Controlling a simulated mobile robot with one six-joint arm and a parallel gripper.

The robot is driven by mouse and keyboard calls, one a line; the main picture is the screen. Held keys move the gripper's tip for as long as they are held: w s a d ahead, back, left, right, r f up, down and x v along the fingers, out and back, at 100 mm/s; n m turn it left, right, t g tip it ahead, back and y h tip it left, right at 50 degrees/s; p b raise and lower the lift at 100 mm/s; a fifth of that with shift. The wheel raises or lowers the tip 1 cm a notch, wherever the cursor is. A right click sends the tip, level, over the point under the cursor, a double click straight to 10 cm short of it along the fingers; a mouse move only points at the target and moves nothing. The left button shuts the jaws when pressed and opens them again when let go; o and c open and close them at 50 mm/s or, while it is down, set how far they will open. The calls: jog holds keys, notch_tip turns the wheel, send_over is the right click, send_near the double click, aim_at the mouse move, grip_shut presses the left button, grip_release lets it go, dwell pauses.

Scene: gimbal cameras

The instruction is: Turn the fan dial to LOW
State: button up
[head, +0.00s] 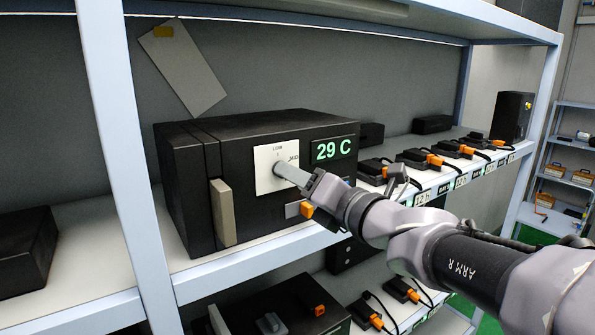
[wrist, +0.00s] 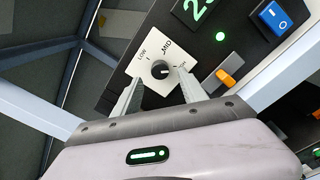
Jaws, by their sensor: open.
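The fan dial (wrist: 159,69) is a small dark round knob on a white plate, which shows in the head view (head: 263,184) on the front of a black box (head: 240,140). The wrist view shows the labels LOW and MID around it, and a third label partly behind a finger. A small light mark shows on the right part of the knob; its exact setting is hard to tell. My gripper (wrist: 158,80) is open, with one finger on each side of the dial.
A green 29 C display (head: 333,149) sits right of the plate. The wrist view shows an orange switch (wrist: 229,76) and a blue rocker switch (wrist: 270,17) nearby. A beige handle (head: 223,212) is at left. Several black chargers with orange plugs line the shelf at right.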

jog(key=x, duration=0.3)
jog(key=shift+d, duration=0.1)
grip_shut()
